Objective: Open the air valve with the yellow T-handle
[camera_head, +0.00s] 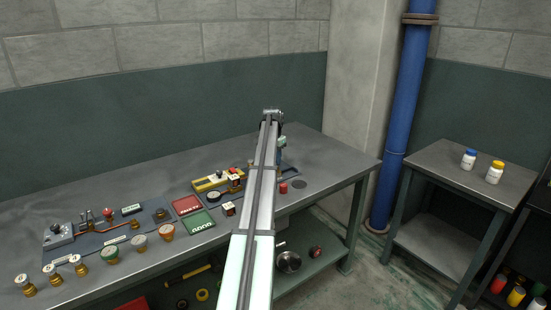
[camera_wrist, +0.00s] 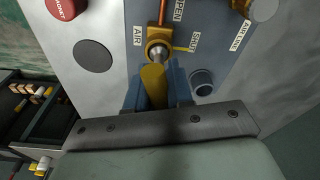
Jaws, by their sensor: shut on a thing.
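In the wrist view my gripper (camera_wrist: 154,92) has its blue fingers closed around the lower end of a yellow T-handle (camera_wrist: 153,76). The handle's bar runs up past a round metal hub (camera_wrist: 158,53), and its far end shows beyond the hub. A thin yellow pointer (camera_wrist: 184,48) sticks out to the right, toward the SHUT label (camera_wrist: 195,42). The OPEN label (camera_wrist: 180,12) is above and the AIR label (camera_wrist: 137,35) is left of the hub. In the head view my arm covers the valve and the handle.
In the head view, the workbench (camera_head: 325,155) holds several gauges, fittings and trays to the left. A side table (camera_head: 445,190) carries two bottles.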

